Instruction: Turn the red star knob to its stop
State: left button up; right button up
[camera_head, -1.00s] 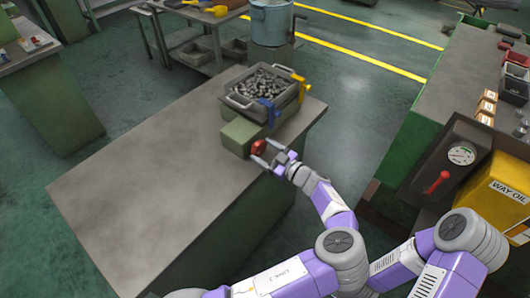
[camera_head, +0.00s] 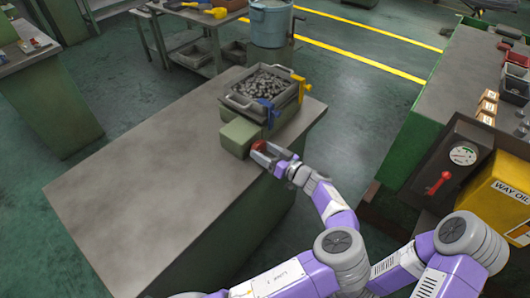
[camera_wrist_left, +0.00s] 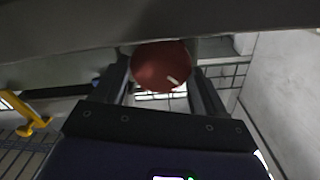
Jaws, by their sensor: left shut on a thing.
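The red star knob (camera_head: 259,145) is on the side of a green block (camera_head: 239,134) at the right edge of the grey bench. In the left wrist view the knob (camera_wrist_left: 158,64) is a dark red disc with a short white mark at its lower right. My left gripper (camera_head: 260,150) is shut on the knob, with one finger on each side of it. The fingers partly hide the knob in the head view. My right gripper is not in view.
A tray of small metal parts (camera_head: 264,83) with blue and yellow clamps stands behind the block. The bench top (camera_head: 160,180) is bare to the left. A machine with a gauge, a red lever (camera_head: 439,182) and a yellow oil can (camera_head: 500,190) stands at the right.

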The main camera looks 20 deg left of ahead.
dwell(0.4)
pick_arm(q)
jog(key=o, duration=1)
jog(key=shift+o, duration=0.2)
jog(key=shift+d, duration=0.1)
jog(key=v, duration=0.7)
jog(key=shift+d+p, duration=0.2)
jog(key=shift+p, duration=0.25)
jog(key=shift+s, duration=0.1)
